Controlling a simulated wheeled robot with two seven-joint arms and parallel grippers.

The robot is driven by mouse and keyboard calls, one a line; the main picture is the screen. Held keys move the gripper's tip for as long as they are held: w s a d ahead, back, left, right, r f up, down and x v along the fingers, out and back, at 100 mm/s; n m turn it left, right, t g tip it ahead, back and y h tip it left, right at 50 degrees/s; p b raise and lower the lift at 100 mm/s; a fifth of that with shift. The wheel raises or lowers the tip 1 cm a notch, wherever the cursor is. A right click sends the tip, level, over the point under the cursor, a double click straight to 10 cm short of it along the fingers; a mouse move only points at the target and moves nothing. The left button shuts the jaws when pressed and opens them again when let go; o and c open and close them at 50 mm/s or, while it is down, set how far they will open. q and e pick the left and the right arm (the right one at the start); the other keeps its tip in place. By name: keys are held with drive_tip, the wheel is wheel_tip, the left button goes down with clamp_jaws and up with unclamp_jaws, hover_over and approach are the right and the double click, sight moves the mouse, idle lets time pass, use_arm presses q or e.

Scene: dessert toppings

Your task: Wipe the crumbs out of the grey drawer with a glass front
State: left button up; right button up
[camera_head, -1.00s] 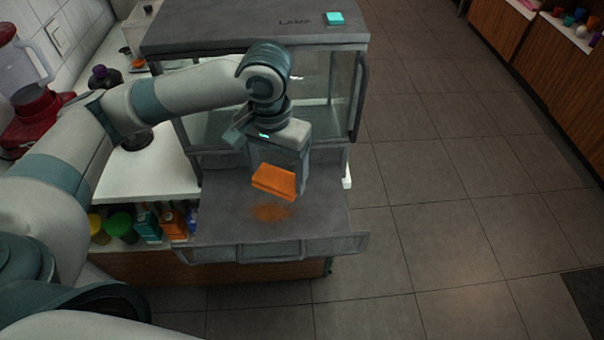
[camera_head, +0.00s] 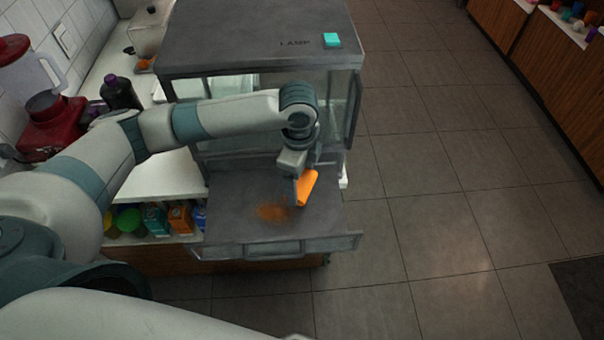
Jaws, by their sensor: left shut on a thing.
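The grey drawer (camera_head: 232,225) with a glass front is pulled out below the grey display case. Orange-brown crumbs (camera_head: 272,212) lie in a patch near the middle of its floor. My left gripper (camera_head: 303,180) is over the right part of the drawer, shut on an orange sponge (camera_head: 308,187). The sponge is tilted, just right of the crumbs; I cannot tell whether it touches the drawer floor. The fingertips are partly hidden behind the sponge and wrist. My right gripper is not in view.
The display case (camera_head: 262,38) marked LAMP, with a teal button (camera_head: 331,40), stands behind the drawer. A red blender (camera_head: 50,120) and a dark bottle (camera_head: 120,92) stand on the white counter at left. Several jars and cartons (camera_head: 155,218) sit left of the drawer. Floor at right is clear.

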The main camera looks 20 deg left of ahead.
use_arm(q)
drive_tip(key=m, duration=0.1)
drive_tip(key=f+m+p, duration=0.1)
drive_tip(key=m, duration=0.1)
drive_tip(key=shift+w+d, duration=0.15)
drive_tip(key=shift+w, duration=0.05)
drive_tip(key=shift+f+m, duration=0.2)
drive_tip(key=shift+m, duration=0.3)
drive_tip(key=shift+f, duration=0.1)
